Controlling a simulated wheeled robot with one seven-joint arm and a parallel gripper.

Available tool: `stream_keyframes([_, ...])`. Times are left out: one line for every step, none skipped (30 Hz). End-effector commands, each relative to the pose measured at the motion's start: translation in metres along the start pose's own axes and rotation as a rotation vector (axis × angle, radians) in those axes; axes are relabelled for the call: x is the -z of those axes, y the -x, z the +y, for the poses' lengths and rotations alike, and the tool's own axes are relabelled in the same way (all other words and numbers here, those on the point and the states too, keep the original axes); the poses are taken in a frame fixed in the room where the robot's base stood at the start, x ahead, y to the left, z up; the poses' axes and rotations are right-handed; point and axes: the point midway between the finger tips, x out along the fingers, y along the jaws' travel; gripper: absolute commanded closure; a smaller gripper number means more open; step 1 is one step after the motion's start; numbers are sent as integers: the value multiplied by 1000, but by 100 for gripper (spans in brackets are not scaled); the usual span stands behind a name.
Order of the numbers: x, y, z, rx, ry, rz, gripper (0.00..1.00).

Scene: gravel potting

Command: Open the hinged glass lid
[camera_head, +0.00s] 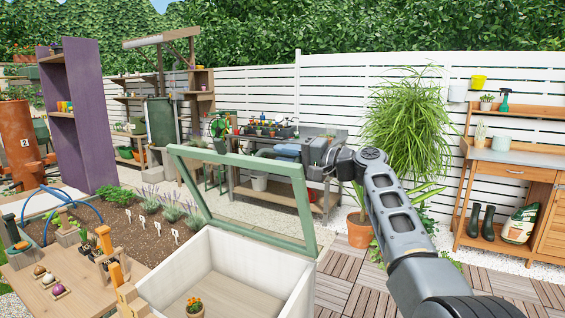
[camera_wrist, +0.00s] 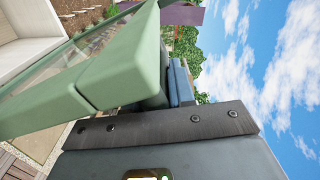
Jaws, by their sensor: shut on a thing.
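The hinged glass lid (camera_head: 238,160) has a green frame and stands raised, tilted up over the back of a white wooden box (camera_head: 230,258). The box's top is uncovered and its inside shows. My gripper (camera_head: 285,152) is at the lid's upper right corner, shut on its green frame. In the wrist view the lid's frame corner (camera_wrist: 120,70) fills the upper left, with my dark and blue gripper fingers (camera_wrist: 172,85) beside it. The exact grip contact is partly hidden by the frame.
A small pot with orange flowers (camera_head: 194,309) is inside the box. A soil bed (camera_head: 135,232) with lavender lies behind and left. A wooden table (camera_head: 70,290) with bulbs is at left. A large potted plant (camera_head: 412,125) stands behind my arm.

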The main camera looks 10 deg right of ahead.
Motion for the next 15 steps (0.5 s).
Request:
stream_keyframes([0, -3, -8, 9, 5, -3, 100])
stream_keyframes([0, -3, -8, 9, 4, -3, 100])
stream_keyframes([0, -3, -8, 9, 4, -3, 100])
stream_keyframes([0, -3, -9, 9, 4, -3, 100])
stream_keyframes([0, -3, -9, 9, 4, -3, 100])
stream_keyframes([0, -3, -9, 9, 4, -3, 100])
stream_keyframes([0, -3, -9, 10, 5, -3, 100])
stream_keyframes([0, -3, -9, 10, 5, -3, 100])
stream_keyframes([0, -3, -9, 10, 5, -3, 100])
stream_keyframes([0, -3, -9, 10, 5, -3, 100])
stream_keyframes([0, -3, -9, 10, 5, -3, 75])
stream_keyframes([0, -3, -9, 10, 5, -3, 71])
stream_keyframes([0, -3, -8, 9, 5, -2, 68])
stream_keyframes([0, -3, -8, 9, 5, -2, 66])
stream_keyframes([0, -2, -8, 8, 4, -2, 62])
